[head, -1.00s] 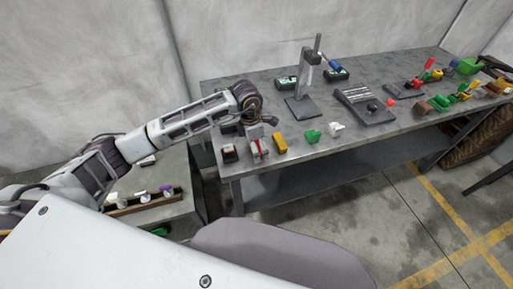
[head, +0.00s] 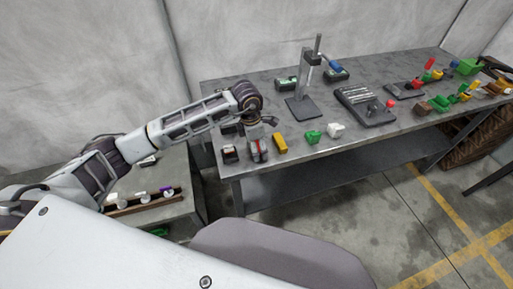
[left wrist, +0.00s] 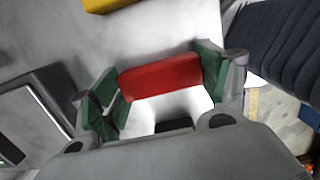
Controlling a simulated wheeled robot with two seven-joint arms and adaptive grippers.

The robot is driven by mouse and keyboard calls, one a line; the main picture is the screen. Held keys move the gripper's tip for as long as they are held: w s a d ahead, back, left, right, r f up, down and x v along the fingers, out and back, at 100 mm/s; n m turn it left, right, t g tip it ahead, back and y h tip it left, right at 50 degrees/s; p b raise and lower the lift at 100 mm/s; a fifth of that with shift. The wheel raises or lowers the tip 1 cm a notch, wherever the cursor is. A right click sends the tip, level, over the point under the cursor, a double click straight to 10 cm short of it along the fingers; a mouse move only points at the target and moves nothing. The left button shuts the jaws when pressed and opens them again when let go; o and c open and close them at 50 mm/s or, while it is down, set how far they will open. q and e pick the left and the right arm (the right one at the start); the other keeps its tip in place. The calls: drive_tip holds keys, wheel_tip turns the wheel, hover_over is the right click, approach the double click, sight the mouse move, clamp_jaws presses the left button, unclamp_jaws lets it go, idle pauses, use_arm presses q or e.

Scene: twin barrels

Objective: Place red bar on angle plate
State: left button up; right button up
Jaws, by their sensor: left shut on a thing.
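The red bar (left wrist: 160,77) lies between the green-padded fingers of my left gripper (left wrist: 158,88) in the left wrist view. The gripper is shut on it, with a pad at each end of the bar. A bright white area shows just below the bar; I cannot tell whether it is a part or a surface. In the head view my left gripper (head: 257,148) points down at the near left end of the grey table, and only a little red shows there. I cannot clearly make out the angle plate. My right gripper is out of view.
A yellow block (head: 280,143) stands just right of the gripper, then a green part (head: 313,136) and a white part (head: 335,130). A dark block (head: 229,153) is close on the left. A stand (head: 302,100) rises behind on the grey table (head: 350,145).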

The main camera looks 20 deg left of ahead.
use_arm(q)
drive_tip(key=shift+r, duration=0.15)
wheel_tip(320, 180, up, 10)
drive_tip(key=shift+b, duration=0.35)
idle(0.4)
drive_tip(key=shift+f, duration=0.2)
idle(0.5)
